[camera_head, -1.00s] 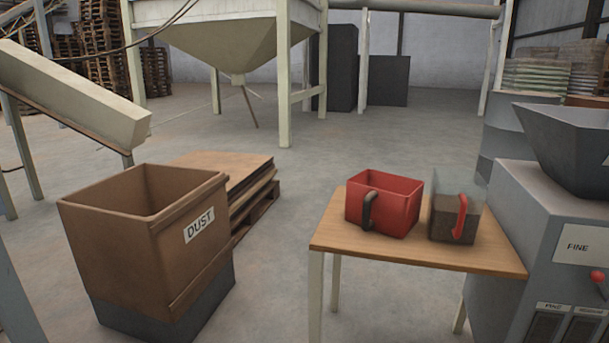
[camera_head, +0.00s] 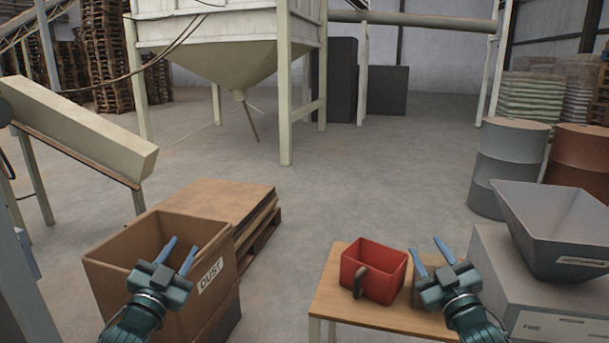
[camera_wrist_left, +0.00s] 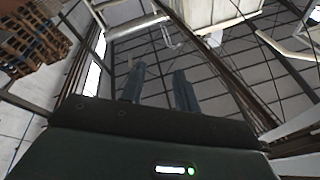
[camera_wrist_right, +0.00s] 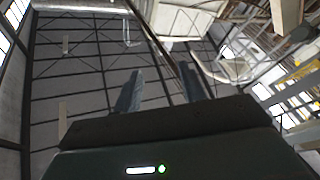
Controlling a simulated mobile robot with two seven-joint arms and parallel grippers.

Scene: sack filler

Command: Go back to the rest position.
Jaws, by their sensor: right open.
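My left gripper (camera_head: 179,256) shows in the head view in front of the brown DUST bin (camera_head: 205,240). Its two blue fingers are apart with nothing between them, and the left wrist view shows them (camera_wrist_left: 160,88) apart against the ceiling. My right gripper (camera_head: 436,251) shows in front of the wooden table's right part. Its fingers are apart and empty, and they also show in the right wrist view (camera_wrist_right: 163,88). Both grippers point upward.
A red scoop (camera_head: 373,268) with a dark handle stands on the wooden table (camera_head: 335,290). A second container beside it is mostly hidden by my right gripper. A grey machine with a hopper (camera_head: 560,225) stands at right. Open floor (camera_head: 350,180) lies behind.

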